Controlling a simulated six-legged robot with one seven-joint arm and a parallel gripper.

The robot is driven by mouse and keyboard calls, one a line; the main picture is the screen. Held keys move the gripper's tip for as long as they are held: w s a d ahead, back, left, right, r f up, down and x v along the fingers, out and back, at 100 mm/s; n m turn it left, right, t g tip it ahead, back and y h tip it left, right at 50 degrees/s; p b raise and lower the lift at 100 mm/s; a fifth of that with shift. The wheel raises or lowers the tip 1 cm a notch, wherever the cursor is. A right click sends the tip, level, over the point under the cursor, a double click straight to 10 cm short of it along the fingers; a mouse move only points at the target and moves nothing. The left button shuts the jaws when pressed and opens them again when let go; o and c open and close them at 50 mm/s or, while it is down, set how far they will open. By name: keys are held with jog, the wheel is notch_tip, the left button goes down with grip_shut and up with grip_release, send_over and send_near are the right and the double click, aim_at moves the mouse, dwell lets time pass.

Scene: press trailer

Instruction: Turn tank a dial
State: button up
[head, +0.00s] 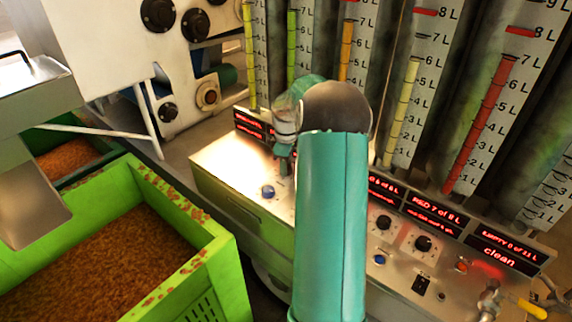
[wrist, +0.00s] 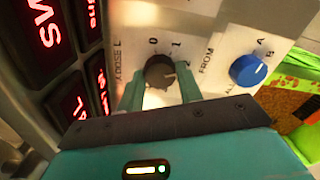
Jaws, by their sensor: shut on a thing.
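In the head view my gripper (head: 284,158) is at the left part of the metal control panel, mostly behind my arm. The blue dial (head: 268,191) shows just left of it. The dark dial is hidden there.
Behind the panel stand tall gauge tubes with coloured levels, such as a red one (head: 482,125). More dark knobs (head: 423,243) are on the panel's right. A green crate (head: 222,255) of brown grain stands at left.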

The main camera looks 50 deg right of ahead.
jog(key=shift+r, duration=0.1)
jog(key=o, duration=1)
notch_tip(320, 180, up, 14)
